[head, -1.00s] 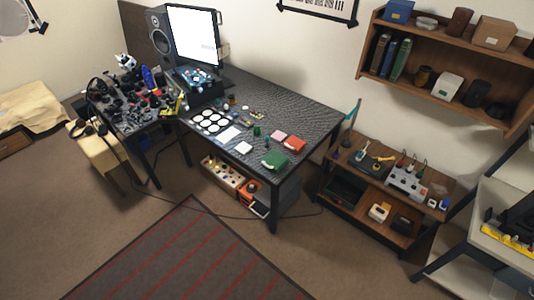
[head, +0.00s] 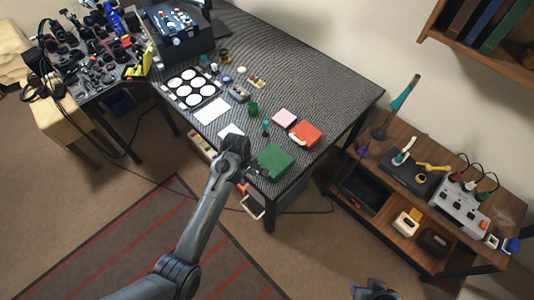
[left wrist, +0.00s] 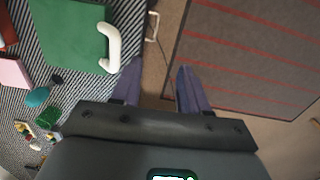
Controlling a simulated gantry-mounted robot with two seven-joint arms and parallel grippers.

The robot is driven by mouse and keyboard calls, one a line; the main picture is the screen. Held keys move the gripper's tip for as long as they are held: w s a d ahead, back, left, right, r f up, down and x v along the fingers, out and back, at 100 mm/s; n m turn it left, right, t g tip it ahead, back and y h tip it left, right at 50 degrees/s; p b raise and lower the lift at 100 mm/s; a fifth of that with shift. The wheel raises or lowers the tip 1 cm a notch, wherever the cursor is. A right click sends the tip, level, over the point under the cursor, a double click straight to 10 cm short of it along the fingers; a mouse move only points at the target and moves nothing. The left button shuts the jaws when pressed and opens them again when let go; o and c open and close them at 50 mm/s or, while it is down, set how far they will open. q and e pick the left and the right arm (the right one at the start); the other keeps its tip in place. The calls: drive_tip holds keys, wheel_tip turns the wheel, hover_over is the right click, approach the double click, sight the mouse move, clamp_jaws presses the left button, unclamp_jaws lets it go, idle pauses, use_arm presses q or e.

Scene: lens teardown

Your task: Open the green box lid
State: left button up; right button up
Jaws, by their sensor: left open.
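The green box (head: 276,160) sits near the front corner of the dark patterned table, and its lid looks closed. In the left wrist view the green box (left wrist: 68,32) has a white curved handle (left wrist: 114,50) along one edge. My left gripper (head: 258,173) is beside the box at the table's front edge. Its two fingers (left wrist: 158,82) are apart with nothing between them, and one fingertip is close to the handle. A grey part at the bottom edge of the head view looks like the end of my right arm (head: 373,290); its jaws are not clear.
A red box (head: 306,134) and a pink box (head: 284,118) stand behind the green box. A small dark green item (head: 253,109) and white sheets (head: 211,111) lie to the left. A wooden shelf unit (head: 420,205) stands right of the table. A striped rug (head: 180,235) covers the floor.

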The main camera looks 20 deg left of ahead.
use_arm(q)
drive_tip(key=shift+w+d+r+t+b, duration=0.7)
drive_tip(key=shift+w+r+b, duration=0.7)
drive_tip(key=shift+w, duration=1.25)
drive_tip(key=f, duration=0.3)
drive_tip(key=w+f+b, duration=0.1)
drive_tip(key=f, duration=0.5)
drive_tip(key=shift+w+d+f+b, duration=0.2)
drive_tip(key=shift+w+f+b, duration=0.1)
drive_tip(key=shift+w, duration=0.05)
use_arm(e)
wheel_tip(320, 180, down, 6)
drive_tip(key=s, duration=0.1)
drive_tip(key=shift+s, duration=0.2)
use_arm(q)
clamp_jaws()
